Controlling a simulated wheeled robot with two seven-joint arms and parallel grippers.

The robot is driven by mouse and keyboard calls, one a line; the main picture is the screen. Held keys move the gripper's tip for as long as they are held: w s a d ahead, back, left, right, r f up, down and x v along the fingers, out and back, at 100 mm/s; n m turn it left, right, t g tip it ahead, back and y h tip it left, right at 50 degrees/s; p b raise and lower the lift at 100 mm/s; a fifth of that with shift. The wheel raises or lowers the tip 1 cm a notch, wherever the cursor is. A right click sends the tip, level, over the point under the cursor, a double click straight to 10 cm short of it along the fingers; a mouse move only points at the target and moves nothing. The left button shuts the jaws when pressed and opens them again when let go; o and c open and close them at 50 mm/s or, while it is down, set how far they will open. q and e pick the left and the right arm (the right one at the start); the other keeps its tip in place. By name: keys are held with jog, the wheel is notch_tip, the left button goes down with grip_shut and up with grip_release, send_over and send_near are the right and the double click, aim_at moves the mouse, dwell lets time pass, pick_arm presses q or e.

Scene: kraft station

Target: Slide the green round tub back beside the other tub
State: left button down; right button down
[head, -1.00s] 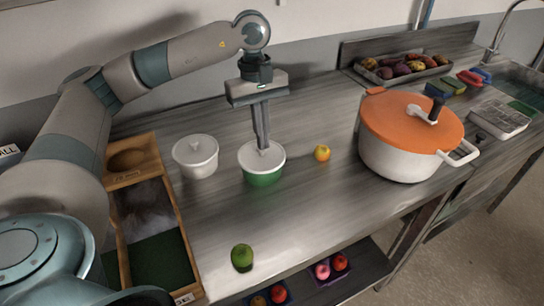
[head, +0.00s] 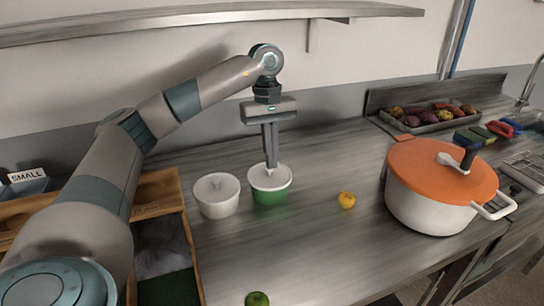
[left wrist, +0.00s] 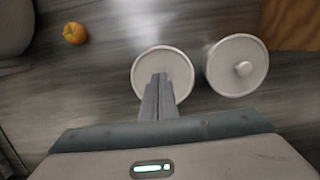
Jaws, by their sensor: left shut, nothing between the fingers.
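The green round tub (head: 270,196) with a white lid stands upright on the counter, just right of the plain white tub (head: 217,200). A narrow gap separates them. My left gripper (head: 271,168) is shut and empty. It points straight down, its fingertips at the green tub's lid, hiding the lid's knob. Whether they press on the lid or its knob, I cannot tell. In the left wrist view my closed fingers (left wrist: 158,85) overlap the lid of the green tub (left wrist: 176,62), with the white tub (left wrist: 237,58) to its right. My right gripper is out of view.
A yellow fruit (head: 346,200) lies right of the green tub, and a large pot with an orange lid (head: 435,205) stands farther right. A green fruit (head: 257,299) is near the front. A wooden divided box (head: 190,245) is at the left. A shelf (head: 210,18) hangs above.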

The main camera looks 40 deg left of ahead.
pick_arm(q)
jog(key=shift+w+a+r, duration=0.2)
jog(key=shift+d+r, duration=0.15)
jog(key=shift+r, duration=0.1)
jog(key=shift+r, duration=0.3)
notch_tip(320, 180, up, 3)
jog(key=d+r+b, duration=0.1)
jog(key=d+r, duration=0.6)
jog(key=d, duration=0.4)
jog(key=shift+w+d, duration=0.25)
jog(key=shift+w, duration=0.2)
jog(key=shift+r, duration=0.1)
